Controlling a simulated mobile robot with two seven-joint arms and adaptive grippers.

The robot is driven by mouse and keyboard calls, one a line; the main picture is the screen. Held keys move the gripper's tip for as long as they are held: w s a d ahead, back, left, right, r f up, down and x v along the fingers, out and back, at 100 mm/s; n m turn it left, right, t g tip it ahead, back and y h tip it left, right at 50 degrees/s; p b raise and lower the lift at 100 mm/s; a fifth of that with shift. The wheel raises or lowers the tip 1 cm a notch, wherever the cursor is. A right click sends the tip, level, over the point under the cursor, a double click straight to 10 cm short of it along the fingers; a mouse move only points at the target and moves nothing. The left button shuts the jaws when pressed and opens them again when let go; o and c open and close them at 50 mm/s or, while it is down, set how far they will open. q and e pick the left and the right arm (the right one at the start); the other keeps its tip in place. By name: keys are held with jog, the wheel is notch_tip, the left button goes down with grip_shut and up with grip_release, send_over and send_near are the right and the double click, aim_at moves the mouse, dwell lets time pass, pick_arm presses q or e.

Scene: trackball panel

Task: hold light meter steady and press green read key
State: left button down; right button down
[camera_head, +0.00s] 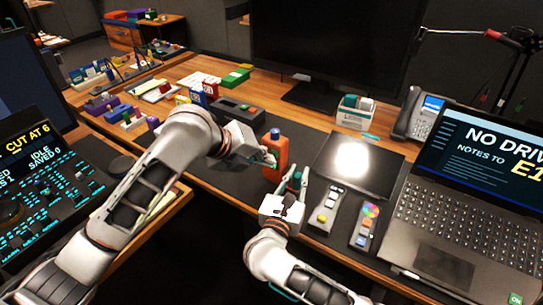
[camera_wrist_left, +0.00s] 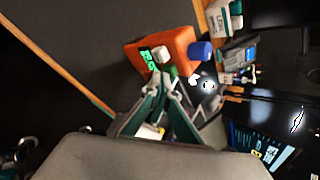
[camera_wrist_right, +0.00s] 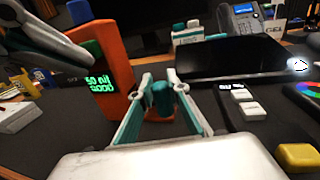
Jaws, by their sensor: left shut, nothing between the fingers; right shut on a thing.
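The light meter (camera_head: 275,152) is an upright orange box with a dark blue dome on top. Its green-lit display (camera_wrist_right: 99,85) faces the right wrist camera. The green read key (camera_wrist_right: 92,47) shows on the meter beside my left gripper's tip. My left gripper (camera_head: 268,158) is shut and empty, its tips close against the meter; the left wrist view (camera_wrist_left: 170,88) shows them near the key, contact unclear. My right gripper (camera_head: 294,180) is shut on a teal cylinder (camera_wrist_right: 161,101) right beside the meter. I cannot tell whether this cylinder is part of the meter.
A dark panel (camera_head: 384,174) with a bright white patch lies right of the meter. Small keypads (camera_head: 327,208) lie in front of it. A laptop (camera_head: 450,225) is at right, a phone (camera_head: 418,118) behind it. A monitor (camera_head: 328,45) stands at the back.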

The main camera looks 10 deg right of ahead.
pick_arm(q)
jog(key=shift+a, duration=0.1)
jog(key=shift+s+a, duration=0.6)
jog(key=shift+s+a, duration=1.75)
jog(key=shift+a, duration=0.05)
jog(key=w+d+r+v, duration=0.1)
jog(key=v, duration=0.9)
jog(key=shift+r, duration=0.25)
dwell(0.4)
pick_arm(e)
jog(key=c, duration=1.8)
grip_release()
jog(key=shift+c, duration=0.2)
jog(key=shift+a, duration=0.1)
